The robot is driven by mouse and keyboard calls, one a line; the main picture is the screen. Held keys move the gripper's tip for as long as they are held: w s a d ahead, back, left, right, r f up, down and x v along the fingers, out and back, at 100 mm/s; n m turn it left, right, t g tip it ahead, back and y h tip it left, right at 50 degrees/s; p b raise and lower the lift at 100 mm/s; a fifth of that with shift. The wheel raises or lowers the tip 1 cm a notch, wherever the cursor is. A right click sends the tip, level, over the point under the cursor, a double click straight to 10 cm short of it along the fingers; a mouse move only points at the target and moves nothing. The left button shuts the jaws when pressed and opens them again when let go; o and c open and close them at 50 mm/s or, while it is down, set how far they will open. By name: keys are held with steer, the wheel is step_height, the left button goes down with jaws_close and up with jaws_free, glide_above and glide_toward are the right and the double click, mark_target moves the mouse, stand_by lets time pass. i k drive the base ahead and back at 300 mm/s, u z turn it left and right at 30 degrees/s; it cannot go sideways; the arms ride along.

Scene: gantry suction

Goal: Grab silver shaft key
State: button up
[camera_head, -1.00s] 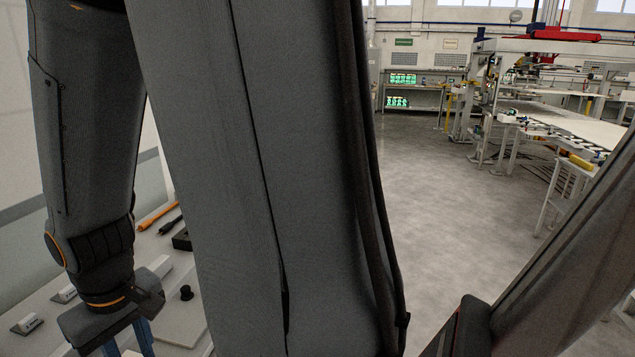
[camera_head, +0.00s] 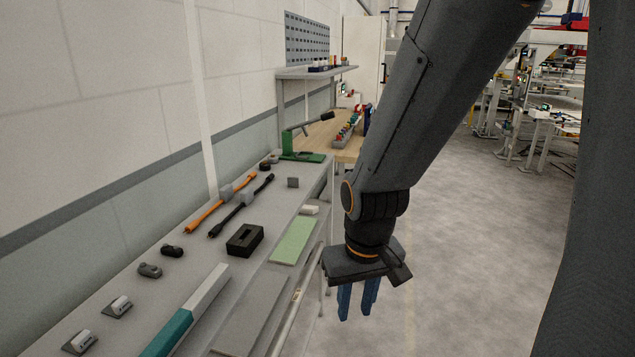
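My gripper (camera_head: 357,303) hangs in the right middle of the view, over the floor beside the bench's front edge. Its two blue fingers point down, with a gap and nothing between them. No thing in view is clearly the silver shaft key. Small silver-grey pieces lie on the bench: a labelled block (camera_head: 80,342) at the near left, another labelled block (camera_head: 118,307) behind it, and a small grey block (camera_head: 293,182) farther back. They are too small to tell which, if any, is the key. My gripper touches none of them.
The grey bench (camera_head: 128,348) runs along the left wall. It holds a black box (camera_head: 245,240), an orange tool (camera_head: 207,216), a black tool (camera_head: 229,219), a teal-and-grey bar (camera_head: 171,334), a green plate (camera_head: 294,241) and a green press (camera_head: 301,156). The aisle floor (camera_head: 455,220) is clear.

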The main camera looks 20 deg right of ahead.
mark_target(292, 181)
steer(key=i, duration=0.95)
steer(key=z, duration=0.6)
steer(key=i, duration=0.6)
steer(key=z, duration=0.25)
